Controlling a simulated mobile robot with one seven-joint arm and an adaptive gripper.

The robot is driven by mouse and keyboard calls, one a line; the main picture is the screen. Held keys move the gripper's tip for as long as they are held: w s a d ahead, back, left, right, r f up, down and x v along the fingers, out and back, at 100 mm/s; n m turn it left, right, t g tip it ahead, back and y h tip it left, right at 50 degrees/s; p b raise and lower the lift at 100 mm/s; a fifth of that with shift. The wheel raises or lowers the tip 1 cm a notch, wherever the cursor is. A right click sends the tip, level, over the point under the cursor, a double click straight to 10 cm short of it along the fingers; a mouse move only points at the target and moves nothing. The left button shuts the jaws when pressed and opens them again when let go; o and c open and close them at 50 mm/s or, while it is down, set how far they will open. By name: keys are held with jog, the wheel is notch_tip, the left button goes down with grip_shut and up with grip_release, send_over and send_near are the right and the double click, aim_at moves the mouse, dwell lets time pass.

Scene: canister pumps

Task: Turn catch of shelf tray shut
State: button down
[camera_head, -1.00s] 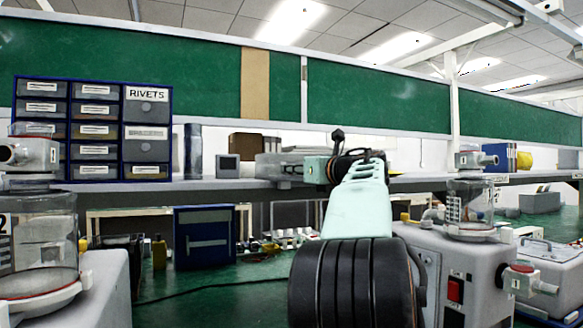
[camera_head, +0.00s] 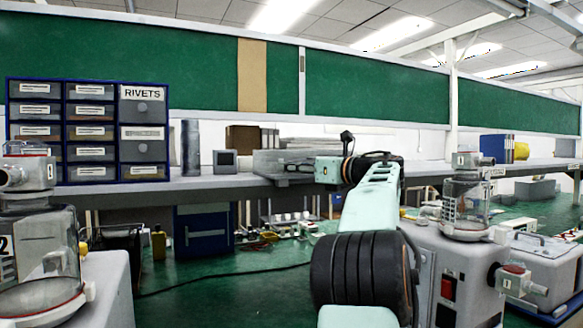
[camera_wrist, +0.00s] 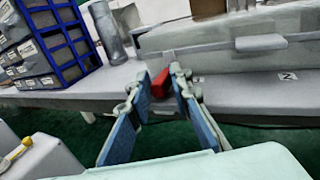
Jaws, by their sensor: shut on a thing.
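The shelf tray is a long grey box (camera_wrist: 215,38) at the top right of the wrist view; in the head view it (camera_head: 285,161) lies on the shelf beyond my arm. A small red catch (camera_wrist: 159,84) shows at the shelf's front edge, near the tray's lower left corner. My gripper (camera_wrist: 160,92) has its two blue-padded fingers on either side of the red catch and is shut on it. Where the catch joins the tray is hard to make out. In the head view the arm hides the fingers and the catch.
A blue drawer cabinet marked RIVETS (camera_head: 90,130) stands on the shelf (camera_head: 215,186) at left. A grey cylinder (camera_head: 191,148) and a small grey box (camera_head: 225,162) stand between cabinet and tray. Canister pumps stand at lower left (camera_head: 35,250) and right (camera_head: 465,205).

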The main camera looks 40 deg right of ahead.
jog(key=c, duration=2)
grip_release()
jog(key=shift+w, duration=0.1)
jog(key=shift+c, duration=0.2)
jog(key=s+d, duration=0.2)
jog(key=s, duration=1)
jog(key=shift+w+d, duration=0.1)
jog(key=shift+w, duration=0.05)
